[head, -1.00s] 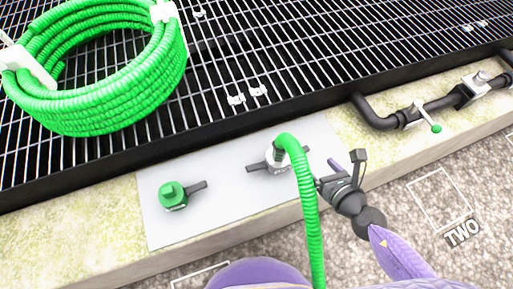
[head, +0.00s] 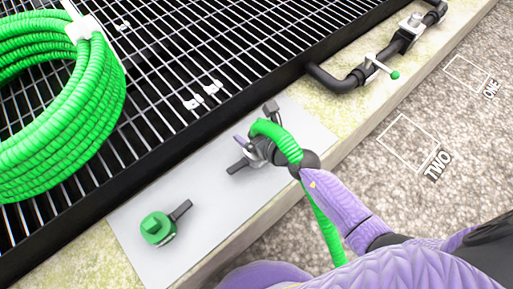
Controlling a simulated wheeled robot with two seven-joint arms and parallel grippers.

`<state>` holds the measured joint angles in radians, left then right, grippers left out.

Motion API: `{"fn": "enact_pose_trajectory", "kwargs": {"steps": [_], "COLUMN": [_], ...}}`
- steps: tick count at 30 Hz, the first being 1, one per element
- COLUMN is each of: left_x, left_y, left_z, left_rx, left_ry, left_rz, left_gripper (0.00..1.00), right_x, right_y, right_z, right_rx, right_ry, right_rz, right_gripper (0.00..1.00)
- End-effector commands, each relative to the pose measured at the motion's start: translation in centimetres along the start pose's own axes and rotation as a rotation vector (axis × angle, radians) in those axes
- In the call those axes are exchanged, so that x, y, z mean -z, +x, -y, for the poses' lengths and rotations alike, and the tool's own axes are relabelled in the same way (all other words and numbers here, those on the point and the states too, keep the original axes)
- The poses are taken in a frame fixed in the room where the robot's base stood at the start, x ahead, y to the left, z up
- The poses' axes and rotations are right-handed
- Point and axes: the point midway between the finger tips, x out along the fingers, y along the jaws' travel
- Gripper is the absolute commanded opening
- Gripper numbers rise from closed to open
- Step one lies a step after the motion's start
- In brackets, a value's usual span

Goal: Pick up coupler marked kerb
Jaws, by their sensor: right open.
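A coupler (head: 258,158) with a dark side lever sits on the grey plate (head: 205,205), and a green ribbed hose (head: 280,136) arches from its top and runs down toward the bottom. A second fitting with a green cap (head: 156,227) and a dark lever stands on the plate to the left. No kerb marking is readable on either. My right gripper (head: 256,124) is open at the hose-end coupler, its fingers reaching around or just beyond it. The hose and gripper partly hide the coupler, so contact is unclear. My left gripper is not in view.
A coil of green hose (head: 95,100) with a white strap lies on the black grating (head: 170,75).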

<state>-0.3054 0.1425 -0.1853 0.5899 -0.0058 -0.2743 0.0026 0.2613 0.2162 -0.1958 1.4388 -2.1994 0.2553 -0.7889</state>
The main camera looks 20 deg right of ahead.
Motion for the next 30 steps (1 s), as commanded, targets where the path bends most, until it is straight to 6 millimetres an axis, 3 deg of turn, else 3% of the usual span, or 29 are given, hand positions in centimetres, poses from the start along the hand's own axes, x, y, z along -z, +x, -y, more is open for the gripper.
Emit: {"fn": "enact_pose_trajectory", "kwargs": {"steps": [2, 12, 15, 30], "left_x": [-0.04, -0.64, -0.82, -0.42], "left_y": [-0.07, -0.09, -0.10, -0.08], "left_z": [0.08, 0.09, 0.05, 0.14], "left_rx": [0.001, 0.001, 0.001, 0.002], "left_ry": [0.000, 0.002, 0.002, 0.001], "left_rz": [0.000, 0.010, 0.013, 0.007], "left_gripper": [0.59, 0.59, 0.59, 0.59], "right_x": [-0.09, -0.06, -0.06, -0.02], "right_y": [-0.05, -0.08, -0.08, -0.09], "right_z": [0.00, 0.00, 0.00, -0.01], "right_rx": [0.000, 0.000, 0.000, 0.000], "right_ry": [0.000, 0.000, 0.000, 0.001], "right_rz": [0.001, 0.001, 0.001, 0.000], "right_gripper": [0.89, 0.17, 0.00, 0.00]}}
